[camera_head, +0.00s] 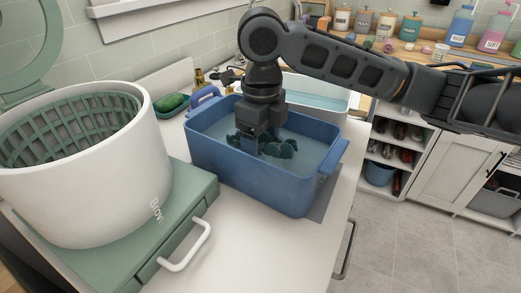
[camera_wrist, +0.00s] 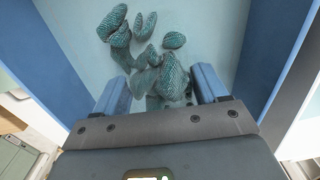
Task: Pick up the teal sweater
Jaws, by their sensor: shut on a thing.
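The teal sweater (camera_head: 284,147) lies crumpled in the water of a blue tub (camera_head: 245,180), with several dark teal knitted folds breaking the surface. My gripper (camera_head: 257,150) reaches straight down into the tub at the sweater. In the wrist view, the sweater (camera_wrist: 167,77) spreads upward from between the blue fingers of my gripper (camera_wrist: 163,90). The gripper is shut on a bunched part of the sweater. Much of the sweater still lies in the water beyond the fingers, and part of it is hidden behind the gripper.
A white drum with a green basket (camera_head: 75,130) stands left on a green base with a handle (camera_head: 186,248). A green soap dish (camera_head: 171,103) and a white basin (camera_head: 315,92) are behind the tub. Bottles (camera_head: 461,22) line the back shelf. The tub walls surround my gripper closely.

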